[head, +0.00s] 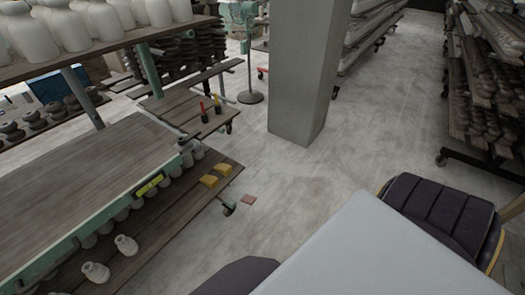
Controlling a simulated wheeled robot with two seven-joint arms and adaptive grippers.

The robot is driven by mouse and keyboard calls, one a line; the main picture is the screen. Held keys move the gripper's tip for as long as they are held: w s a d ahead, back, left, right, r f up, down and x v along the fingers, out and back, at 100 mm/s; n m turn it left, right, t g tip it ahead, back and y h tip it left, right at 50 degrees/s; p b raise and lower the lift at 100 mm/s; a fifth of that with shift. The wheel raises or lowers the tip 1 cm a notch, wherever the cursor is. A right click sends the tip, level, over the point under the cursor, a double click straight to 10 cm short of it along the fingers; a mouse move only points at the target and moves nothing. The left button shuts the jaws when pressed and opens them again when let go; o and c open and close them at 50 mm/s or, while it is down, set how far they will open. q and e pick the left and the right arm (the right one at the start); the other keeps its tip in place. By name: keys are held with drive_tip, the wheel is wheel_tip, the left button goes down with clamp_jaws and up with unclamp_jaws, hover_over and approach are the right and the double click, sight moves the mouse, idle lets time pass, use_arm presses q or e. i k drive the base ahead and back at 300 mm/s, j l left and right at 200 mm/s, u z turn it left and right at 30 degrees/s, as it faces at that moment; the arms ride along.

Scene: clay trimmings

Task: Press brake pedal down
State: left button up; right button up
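A wheeled shelf cart (90,165) with wooden boards and a green frame fills the left of the head view. A caster (228,208) sits under its near right corner. A small flat reddish-brown piece (248,200) shows just right of this caster, at floor level; I cannot tell whether it is a brake pedal or whether it joins the cart. No other pedal can be made out. Neither of my grippers is in view.
White jars (30,40) stand on the upper shelf, yellow blocks (209,181) on the lower one. A grey pillar (308,70) rises beyond. A pale flat surface (370,255) and a dark padded chair (440,215) fill the lower right. The middle floor (310,170) is clear.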

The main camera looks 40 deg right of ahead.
sight(248, 199)
drive_tip(key=z, duration=1.1)
